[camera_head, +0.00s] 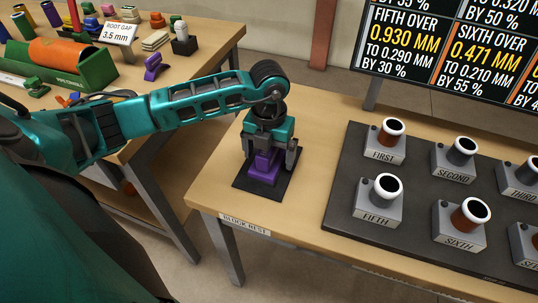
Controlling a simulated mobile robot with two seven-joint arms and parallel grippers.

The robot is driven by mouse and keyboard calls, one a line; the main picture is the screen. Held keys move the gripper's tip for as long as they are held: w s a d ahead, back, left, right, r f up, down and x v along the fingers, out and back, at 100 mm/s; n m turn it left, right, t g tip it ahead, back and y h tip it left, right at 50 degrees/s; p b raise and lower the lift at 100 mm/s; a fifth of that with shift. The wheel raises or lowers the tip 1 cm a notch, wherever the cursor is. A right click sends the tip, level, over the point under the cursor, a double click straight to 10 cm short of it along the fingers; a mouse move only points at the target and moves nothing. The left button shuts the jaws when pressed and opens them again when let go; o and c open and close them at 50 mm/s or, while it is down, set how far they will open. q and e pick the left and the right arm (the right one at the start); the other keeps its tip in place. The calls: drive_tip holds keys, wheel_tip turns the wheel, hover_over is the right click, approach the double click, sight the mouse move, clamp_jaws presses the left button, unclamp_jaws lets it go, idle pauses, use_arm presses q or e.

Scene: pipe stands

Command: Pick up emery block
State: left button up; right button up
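A purple block (264,172), which looks like the emery block, sits on a black pad (285,185) at the table's left end, above a label reading "BLOCK REST". My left gripper (269,157) points down over the block, with one grey finger on each side of it. The gripper hides the block's upper part. I cannot tell whether the fingers touch its sides. The block appears to rest on the pad. My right gripper is not in view.
A dark board (335,205) with several labelled pipe stands fills the table to the right. A sign with readings (455,45) stands behind it. Another table (215,35) at the left holds a green pipe cradle (85,75), a small purple item (153,67) and other tools.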

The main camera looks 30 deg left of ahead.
use_arm(q)
drive_tip(key=shift+f, duration=0.2)
drive_tip(key=c, duration=1.3)
drive_tip(key=shift+o, duration=0.2)
drive_tip(key=shift+r, duration=0.15)
wheel_tip(320, 180, up, 32)
drive_tip(key=p, duration=0.3)
